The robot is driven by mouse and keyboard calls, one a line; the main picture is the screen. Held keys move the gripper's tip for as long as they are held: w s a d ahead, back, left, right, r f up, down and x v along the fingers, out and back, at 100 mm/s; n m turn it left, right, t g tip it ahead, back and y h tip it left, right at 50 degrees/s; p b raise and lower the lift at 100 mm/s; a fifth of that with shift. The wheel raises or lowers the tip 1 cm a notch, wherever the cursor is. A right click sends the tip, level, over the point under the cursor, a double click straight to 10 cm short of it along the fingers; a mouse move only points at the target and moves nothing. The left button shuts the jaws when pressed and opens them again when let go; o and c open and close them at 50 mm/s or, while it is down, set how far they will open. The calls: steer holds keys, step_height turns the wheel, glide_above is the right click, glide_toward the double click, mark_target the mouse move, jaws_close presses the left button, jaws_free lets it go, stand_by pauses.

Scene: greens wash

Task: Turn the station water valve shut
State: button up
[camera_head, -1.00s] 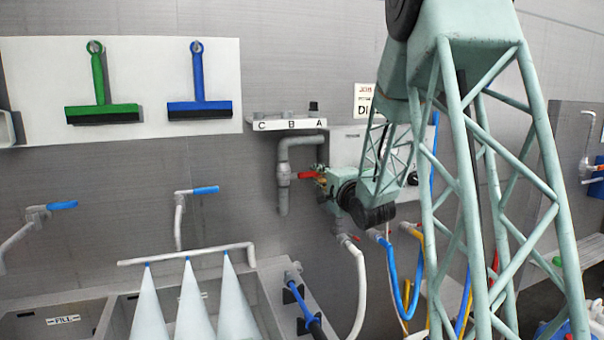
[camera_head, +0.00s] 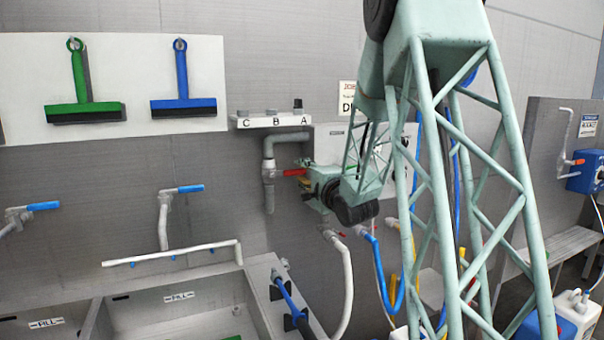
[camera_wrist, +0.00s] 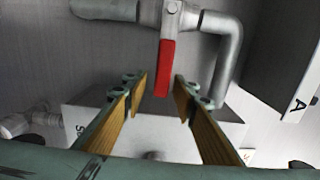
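The water valve's red lever (camera_head: 295,172) sits on the grey pipe (camera_head: 268,172) at the wall, under the C, B, A shelf. It points away from the pipe, roughly crosswise to it. In the wrist view the red lever (camera_wrist: 166,68) stands out at right angles to the grey pipe (camera_wrist: 212,22). My gripper (camera_wrist: 160,84) is open, its two fingers with tan pads on either side of the lever's free end, with a visible gap on the left. In the head view my gripper (camera_head: 307,180) is at the lever's right end, partly hidden by my arm.
A spray bar (camera_head: 172,254) over the sinks shows no water. A shelf (camera_head: 272,121) marked C, B, A is just above the valve. White and blue hoses (camera_head: 347,280) hang below. Two squeegees (camera_head: 183,85) hang on the board at left. A blue-lever tap (camera_head: 182,190) is left of the pipe.

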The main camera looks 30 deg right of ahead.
steer(key=shift+s, duration=0.15)
steer(key=s+a, duration=0.1)
steer(key=s, duration=1)
steer(key=shift+s+a, duration=0.3)
stand_by(0.4)
steer(key=shift+a, duration=0.15)
steer(key=s+a+f+n+g, duration=0.1)
steer(key=s+a+n+g, duration=0.75)
steer(key=s+a, duration=0.75)
steer(key=s+a+f+n+g+y, duration=0.1)
steer(key=s+a+n, duration=0.2)
steer(key=s, duration=0.7)
steer(key=s+a+f+n+g, duration=0.1)
steer(key=s+a+n, duration=0.3)
steer(key=s, duration=0.7)
steer(key=s+a+f+n+g+y, duration=0.1)
steer(key=s+a+n+g, duration=0.2)
steer(key=s+a, duration=0.4)
steer(key=s+n, duration=0.1)
steer(key=s, duration=0.3)
steer(key=shift+s+a+f+y, duration=0.15)
steer(key=shift+a+f+y, duration=0.1)
steer(key=shift+a+y, duration=0.05)
